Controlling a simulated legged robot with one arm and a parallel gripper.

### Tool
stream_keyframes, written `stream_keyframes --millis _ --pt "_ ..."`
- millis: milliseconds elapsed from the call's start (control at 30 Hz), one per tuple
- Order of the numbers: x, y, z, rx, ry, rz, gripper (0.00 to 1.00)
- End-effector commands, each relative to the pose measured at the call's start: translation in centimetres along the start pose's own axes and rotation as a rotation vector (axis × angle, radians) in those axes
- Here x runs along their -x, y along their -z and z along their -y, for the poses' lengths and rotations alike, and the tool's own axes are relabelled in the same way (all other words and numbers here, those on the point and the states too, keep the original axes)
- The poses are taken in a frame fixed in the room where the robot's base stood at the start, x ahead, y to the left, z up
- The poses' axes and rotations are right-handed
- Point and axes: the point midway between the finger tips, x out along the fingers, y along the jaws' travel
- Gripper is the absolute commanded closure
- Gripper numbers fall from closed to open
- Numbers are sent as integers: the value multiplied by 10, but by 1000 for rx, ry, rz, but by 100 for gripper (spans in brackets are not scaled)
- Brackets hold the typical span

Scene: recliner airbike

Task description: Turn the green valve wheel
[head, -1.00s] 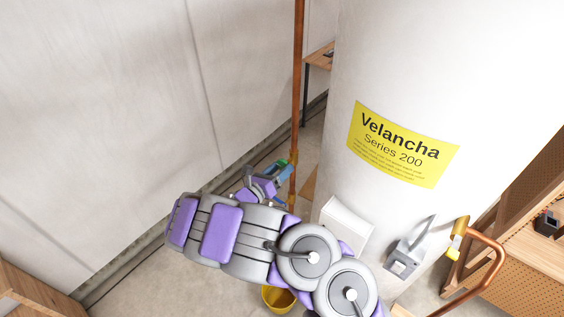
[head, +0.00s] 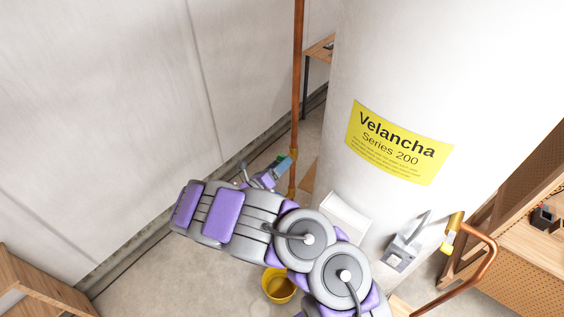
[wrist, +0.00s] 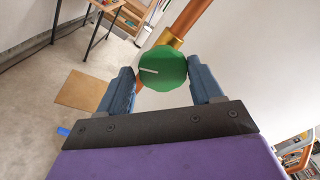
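The green valve wheel (wrist: 164,70) is a scalloped disc with a pale bar mark on its face, seen in the wrist view. It sits on a copper pipe (head: 298,80) with a brass fitting (wrist: 172,38). In the head view only a little green of the wheel (head: 284,158) shows beside the pipe. My gripper (wrist: 166,80) is open, its two blue fingers at the left and right of the wheel. Narrow gaps seem to show between the fingers and the rim. Whether the fingertips reach past the wheel's face is hard to tell.
A large white tank (head: 400,70) with a yellow label (head: 399,142) stands right of the pipe. A yellow bucket (head: 279,287) is on the floor below my arm. A white wall (head: 100,120) rises at the left. A wooden cabinet (head: 530,240) stands at the right.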

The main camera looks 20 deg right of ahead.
Motion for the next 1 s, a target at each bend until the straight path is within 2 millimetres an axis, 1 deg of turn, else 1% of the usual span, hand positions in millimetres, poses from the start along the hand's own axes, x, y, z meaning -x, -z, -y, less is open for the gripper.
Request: stream_keyframes --millis 467,567,1000 --pt "0 1 4 -3 4 0 31" --pt "5 0 4 -3 3 0 31" --pt "38 -1 4 -4 4 2 31"
